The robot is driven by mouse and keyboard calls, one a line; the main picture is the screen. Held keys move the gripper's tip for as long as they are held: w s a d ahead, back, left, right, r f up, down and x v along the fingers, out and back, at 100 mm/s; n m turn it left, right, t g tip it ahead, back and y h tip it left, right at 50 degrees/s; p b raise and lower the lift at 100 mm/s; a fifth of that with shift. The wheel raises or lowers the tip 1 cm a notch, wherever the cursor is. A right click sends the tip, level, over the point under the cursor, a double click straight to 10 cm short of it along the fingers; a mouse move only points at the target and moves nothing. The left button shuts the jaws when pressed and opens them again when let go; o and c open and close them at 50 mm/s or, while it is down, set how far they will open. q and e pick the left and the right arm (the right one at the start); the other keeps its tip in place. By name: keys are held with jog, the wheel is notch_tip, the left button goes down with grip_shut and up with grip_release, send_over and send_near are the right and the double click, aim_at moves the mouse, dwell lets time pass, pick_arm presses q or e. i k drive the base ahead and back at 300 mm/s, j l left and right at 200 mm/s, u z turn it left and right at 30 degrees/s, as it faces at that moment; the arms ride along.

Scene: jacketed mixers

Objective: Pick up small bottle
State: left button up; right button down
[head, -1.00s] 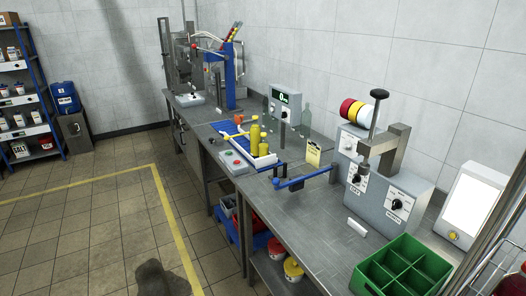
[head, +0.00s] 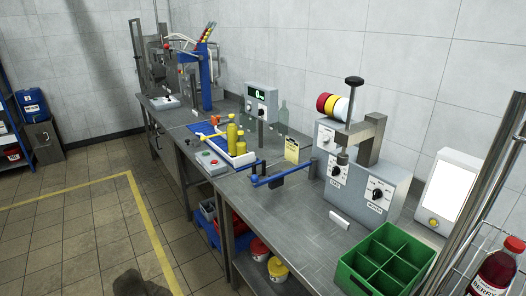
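A taller yellow bottle (head: 232,138) stands upright at a white-edged tray (head: 243,160) on the steel bench. A shorter yellow bottle (head: 241,147) stands close beside it, a little to the right. A clear greenish bottle (head: 283,115) stands farther back against the wall, right of a box with a green display. I cannot tell which of these the task calls the small bottle. Neither of my grippers is in view.
A blue-armed device (head: 268,180) and a yellow card (head: 292,150) stand right of the tray. A grey control box (head: 375,190) and green divided crate (head: 388,262) are farther right. A red bottle (head: 497,272) stands on a wire rack.

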aim_at(241, 142)
jog(key=i+j+z, duration=0.1)
jog(key=z, duration=0.25)
jog(key=i+j+z, duration=0.1)
jog(key=j+z, duration=0.15)
jog(key=z, duration=0.15)
jog(key=i+j+z, duration=0.1)
jog(key=z, duration=0.25)
jog(key=j, duration=0.1)
